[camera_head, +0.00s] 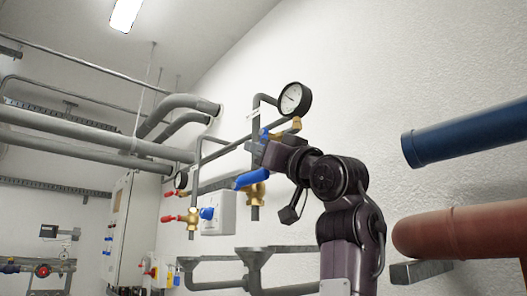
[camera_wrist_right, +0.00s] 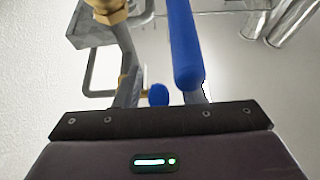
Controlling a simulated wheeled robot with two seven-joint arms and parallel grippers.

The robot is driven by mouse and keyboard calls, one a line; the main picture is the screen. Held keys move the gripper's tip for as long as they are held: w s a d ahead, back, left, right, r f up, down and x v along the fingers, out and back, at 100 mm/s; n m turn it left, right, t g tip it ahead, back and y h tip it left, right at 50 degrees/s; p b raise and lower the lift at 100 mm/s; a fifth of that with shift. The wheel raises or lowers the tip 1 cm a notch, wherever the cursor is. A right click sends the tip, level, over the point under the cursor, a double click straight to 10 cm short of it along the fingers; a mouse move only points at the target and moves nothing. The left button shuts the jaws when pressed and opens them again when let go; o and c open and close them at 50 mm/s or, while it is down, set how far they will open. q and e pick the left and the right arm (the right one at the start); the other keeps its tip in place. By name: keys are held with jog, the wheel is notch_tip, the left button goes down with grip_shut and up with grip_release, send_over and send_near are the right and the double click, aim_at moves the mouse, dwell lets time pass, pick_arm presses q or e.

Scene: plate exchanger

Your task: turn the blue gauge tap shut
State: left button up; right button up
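A round white-faced gauge (camera_head: 295,100) sits on a grey pipe near the wall, with a brass fitting just below it. A small blue tap handle (camera_head: 264,134) shows beside that fitting, partly covered by my right gripper (camera_head: 262,150). The gripper is right at this handle; I cannot tell whether it touches it. Its fingers are too small and hidden to tell open from shut. My left gripper is not in view.
A larger blue lever (camera_head: 252,178) on a brass valve lies just below my gripper; it looms in the right wrist view (camera_wrist_right: 183,45). A blue knob (camera_head: 207,213) and a red-handled valve (camera_head: 192,219) are farther left. Blue (camera_head: 465,135) and red-brown (camera_head: 465,230) pipes are right of my arm.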

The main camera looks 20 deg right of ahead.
jog(key=b+v, duration=0.4)
jog(key=v, duration=0.3)
jog(key=shift+s+f, duration=0.2)
jog(key=shift+s, duration=0.1)
jog(key=shift+d, duration=0.1)
